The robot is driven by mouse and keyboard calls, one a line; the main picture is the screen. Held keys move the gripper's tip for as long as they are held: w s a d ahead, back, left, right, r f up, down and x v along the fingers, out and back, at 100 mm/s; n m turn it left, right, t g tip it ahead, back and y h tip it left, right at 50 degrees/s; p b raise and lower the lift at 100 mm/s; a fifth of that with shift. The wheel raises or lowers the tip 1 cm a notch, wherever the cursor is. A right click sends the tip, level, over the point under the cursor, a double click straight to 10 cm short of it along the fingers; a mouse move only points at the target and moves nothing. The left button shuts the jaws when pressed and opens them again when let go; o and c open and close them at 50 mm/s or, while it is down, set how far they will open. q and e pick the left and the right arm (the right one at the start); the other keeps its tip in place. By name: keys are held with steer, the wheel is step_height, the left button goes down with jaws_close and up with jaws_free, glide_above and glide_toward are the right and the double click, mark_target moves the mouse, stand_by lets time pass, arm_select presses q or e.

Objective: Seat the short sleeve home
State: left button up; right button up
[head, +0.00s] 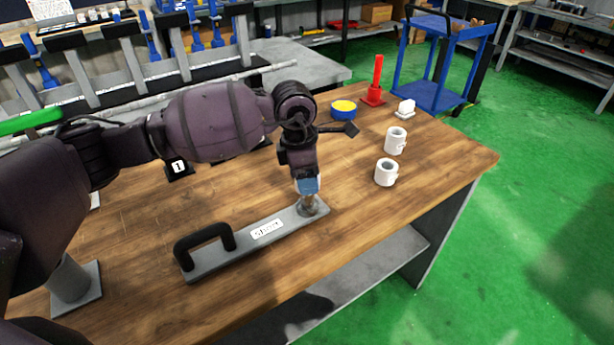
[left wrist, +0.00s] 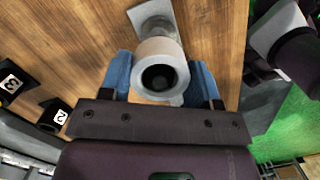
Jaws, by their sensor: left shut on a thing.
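In the left wrist view the gripper (left wrist: 160,82) is shut on a pale sleeve (left wrist: 150,52) with a dark round bore. A grey cylinder on a grey plate (left wrist: 140,15) shows behind the sleeve. The fingers hide most of the sleeve in the head view. I cannot tell how far it is around the post. My right gripper is not in view.
Two white hollow cylinders with side tabs (head: 395,141) (head: 386,173) stand to the right. A grey cylinder on a square base (head: 72,280) stands front left.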

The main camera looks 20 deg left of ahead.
arm_select(q)
steer(key=shift+r+p, duration=0.95)
steer(key=shift+r, duration=1.25)
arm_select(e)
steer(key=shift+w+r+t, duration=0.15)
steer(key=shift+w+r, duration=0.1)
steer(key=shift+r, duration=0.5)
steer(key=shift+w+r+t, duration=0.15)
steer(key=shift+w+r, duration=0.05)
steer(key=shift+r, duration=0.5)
arm_select(q)
steer(key=shift+f+b, duration=1.7)
steer(key=shift+f, duration=2.45)
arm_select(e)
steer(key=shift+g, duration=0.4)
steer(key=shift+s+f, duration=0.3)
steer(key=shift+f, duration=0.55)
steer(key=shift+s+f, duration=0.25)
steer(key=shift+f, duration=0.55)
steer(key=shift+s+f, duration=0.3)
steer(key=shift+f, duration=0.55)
arm_select(q)
steer(key=o, duration=1.1)
steer(key=shift+f, duration=0.1)
steer(key=shift+s, duration=0.1)
